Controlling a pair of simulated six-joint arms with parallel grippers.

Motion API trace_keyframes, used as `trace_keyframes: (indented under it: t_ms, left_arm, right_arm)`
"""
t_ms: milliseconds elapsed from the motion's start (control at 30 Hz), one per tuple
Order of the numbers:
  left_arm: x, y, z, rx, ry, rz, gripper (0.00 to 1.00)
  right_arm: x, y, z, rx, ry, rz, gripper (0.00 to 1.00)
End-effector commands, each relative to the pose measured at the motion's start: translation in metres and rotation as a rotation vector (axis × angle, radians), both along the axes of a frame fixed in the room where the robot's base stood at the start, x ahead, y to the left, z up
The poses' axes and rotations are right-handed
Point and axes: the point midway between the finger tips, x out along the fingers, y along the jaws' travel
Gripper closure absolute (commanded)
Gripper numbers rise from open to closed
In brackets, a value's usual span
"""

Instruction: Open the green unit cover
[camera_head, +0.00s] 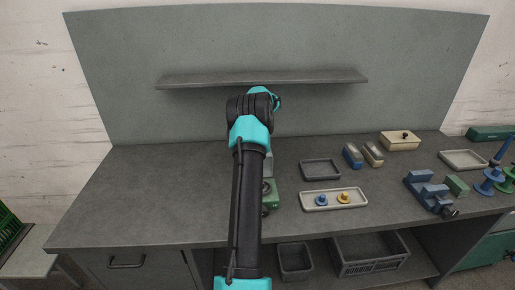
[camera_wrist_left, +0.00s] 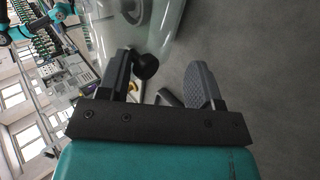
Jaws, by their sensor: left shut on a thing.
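The green unit (camera_head: 271,198) stands on the bench, and my left arm hides most of it in the head view. In the left wrist view a clear curved cover (camera_wrist_left: 150,25) lies beyond the fingers, with a black round knob (camera_wrist_left: 146,66) in front of it. My left gripper (camera_wrist_left: 165,75) has its fingers on either side of the knob and is shut on it; the knob looks closest to the left-hand finger. In the head view my left gripper is hidden behind the arm. How far the cover is raised cannot be told. My right gripper is not in view.
Right of the unit are a cream tray (camera_head: 333,199) with a blue and a yellow piece, a dark tray (camera_head: 320,170), small blocks (camera_head: 353,156) and a cream box (camera_head: 400,140). A shelf (camera_head: 262,79) runs along the back panel. The bench's left part (camera_head: 150,195) is clear.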

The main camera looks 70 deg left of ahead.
Motion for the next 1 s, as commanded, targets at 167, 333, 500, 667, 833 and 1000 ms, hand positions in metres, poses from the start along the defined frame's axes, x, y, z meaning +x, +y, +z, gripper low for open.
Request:
trace_keyframes:
  t_ms: [167, 333, 500, 667, 833, 1000]
  left_arm:
    - [0.000, -0.002, -0.008, -0.010, 0.005, 0.001, 0.48]
    - [0.000, -0.002, -0.006, -0.008, 0.004, 0.000, 0.48]
    - [0.000, -0.001, 0.009, -0.004, 0.003, 0.000, 0.48]
    - [0.000, 0.000, 0.030, 0.001, 0.000, 0.001, 0.48]
    - [-0.004, -0.011, 0.036, -0.002, 0.002, 0.000, 0.48]
    - [-0.009, -0.025, 0.038, 0.000, 0.001, 0.000, 0.48]
  right_arm:
    - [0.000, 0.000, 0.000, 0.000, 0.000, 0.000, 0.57]
    - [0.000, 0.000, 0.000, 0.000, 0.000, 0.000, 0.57]
    - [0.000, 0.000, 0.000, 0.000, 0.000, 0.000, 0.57]
    - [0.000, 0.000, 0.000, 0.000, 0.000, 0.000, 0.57]
    - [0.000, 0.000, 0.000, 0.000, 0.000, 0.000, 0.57]
    - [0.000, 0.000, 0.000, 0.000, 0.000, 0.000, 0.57]
